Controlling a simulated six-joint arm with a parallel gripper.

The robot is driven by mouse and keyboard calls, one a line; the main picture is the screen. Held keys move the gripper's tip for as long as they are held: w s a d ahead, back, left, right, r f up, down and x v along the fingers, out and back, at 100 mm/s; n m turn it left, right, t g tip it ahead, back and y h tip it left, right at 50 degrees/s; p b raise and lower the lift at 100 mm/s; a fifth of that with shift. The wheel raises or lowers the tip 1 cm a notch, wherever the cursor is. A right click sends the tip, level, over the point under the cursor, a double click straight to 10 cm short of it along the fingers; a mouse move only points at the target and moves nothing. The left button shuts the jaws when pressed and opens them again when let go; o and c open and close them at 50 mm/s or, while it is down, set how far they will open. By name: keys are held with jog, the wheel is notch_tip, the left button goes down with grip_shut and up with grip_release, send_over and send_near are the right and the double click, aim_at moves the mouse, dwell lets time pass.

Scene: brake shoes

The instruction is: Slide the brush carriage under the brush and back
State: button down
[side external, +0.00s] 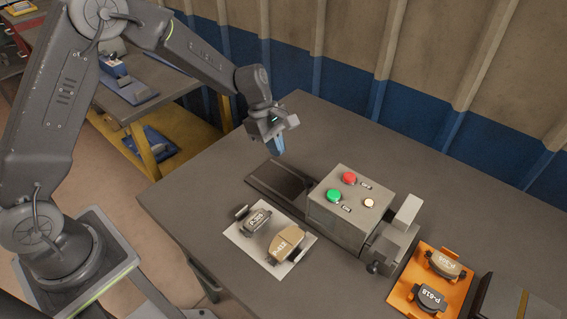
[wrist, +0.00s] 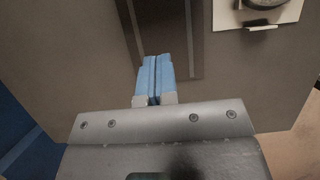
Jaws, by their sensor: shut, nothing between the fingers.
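My gripper (side external: 280,153) is shut and empty, its blue fingers pointing down above the far left end of a dark rail (side external: 272,185). In the wrist view the closed fingers (wrist: 157,60) show over the same dark rail (wrist: 165,20). A grey box (side external: 343,212) with a red, a green and a pale button stands across the rail. A grey block (side external: 392,247) with a lighter upright piece and a dark knob sits at the box's right end. I cannot tell whether this block is the brush carriage; the brush is not seen, perhaps hidden by the box.
A white plate (side external: 247,243) in front of the rail holds two labelled brake shoes. An orange tray (side external: 398,299) at the right holds two more shoes. A dark box (side external: 515,300) stands at the right edge. The table behind the rail is clear up to the wall.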

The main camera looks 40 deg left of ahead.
aim_at(308, 182)
jog(key=c, duration=1.9)
grip_release()
jog(key=shift+a+r, duration=0.2)
jog(key=shift+r, duration=0.25)
jog(key=shift+o, duration=0.9)
jog(key=shift+d+r, duration=0.1)
jog(key=shift+r, duration=0.2)
jog(key=o, duration=0.6)
jog(key=d+r+n, duration=0.1)
jog(key=d+r, duration=0.1)
jog(key=w+d+r+n+g, duration=0.1)
jog(key=d+r, duration=0.1)
jog(key=shift+w+d+r, duration=0.15)
jog(key=shift+d+r, duration=0.15)
jog(key=shift+r, duration=0.1)
jog(key=shift+o, duration=0.8)
jog(key=shift+d+n, duration=0.2)
jog(key=shift+n, duration=0.1)
jog(key=shift+o, duration=0.3)
jog(key=x, duration=1.3)
jog(key=shift+d+f, duration=0.15)
jog(key=shift+d, duration=0.1)
grip_shut()
